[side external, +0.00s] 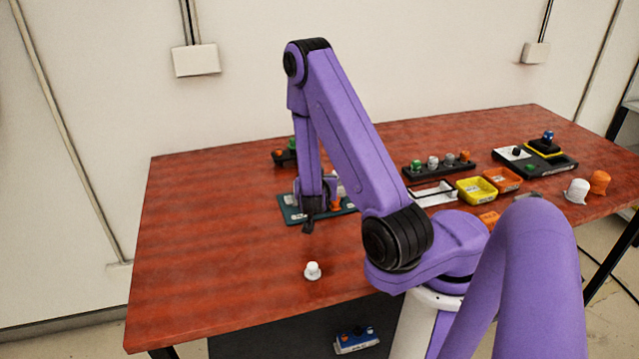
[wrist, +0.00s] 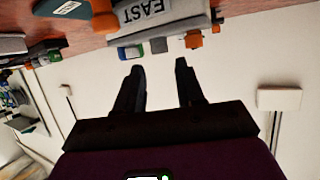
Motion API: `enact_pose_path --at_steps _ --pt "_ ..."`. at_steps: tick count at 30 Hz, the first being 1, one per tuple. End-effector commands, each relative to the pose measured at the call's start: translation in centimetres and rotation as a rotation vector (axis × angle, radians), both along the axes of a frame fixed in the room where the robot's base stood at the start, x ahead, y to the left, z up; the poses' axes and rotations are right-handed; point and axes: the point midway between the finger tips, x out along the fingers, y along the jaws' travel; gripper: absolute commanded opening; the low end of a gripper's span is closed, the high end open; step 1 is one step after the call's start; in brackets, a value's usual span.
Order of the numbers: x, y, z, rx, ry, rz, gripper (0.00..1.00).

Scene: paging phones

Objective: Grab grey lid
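My gripper (side external: 309,220) hangs at the end of the arm, over the front-left edge of a dark teal board (side external: 290,211). In the wrist view my gripper (wrist: 158,68) is open, with nothing between its two dark fingers. I cannot tell for sure which thing is the grey lid. A pale grey-white cap (side external: 577,191) stands at the table's right end beside an orange cap (side external: 600,182). A small white knobbed piece (side external: 312,271) stands alone near the front edge. A black rack (side external: 440,169) holds green, greyish and orange knobbed pieces.
A yellow bin (side external: 477,190), an orange bin (side external: 503,179) and a white tray (side external: 434,195) sit right of the arm. A black board (side external: 563,164) lies at the back right. The red table's left side is clear. The wrist view shows a block labelled EAST (wrist: 150,12).

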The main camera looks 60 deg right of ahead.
Motion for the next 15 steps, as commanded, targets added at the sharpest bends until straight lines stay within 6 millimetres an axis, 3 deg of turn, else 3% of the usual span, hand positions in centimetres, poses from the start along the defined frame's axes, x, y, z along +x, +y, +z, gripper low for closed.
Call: enact_pose_path --at_steps 9,15 --pt "1.7 -4.0 -1.8 0.001 -0.001 -0.003 0.38" --pt "2.2 -4.9 -2.2 0.0 0.0 0.001 0.38"
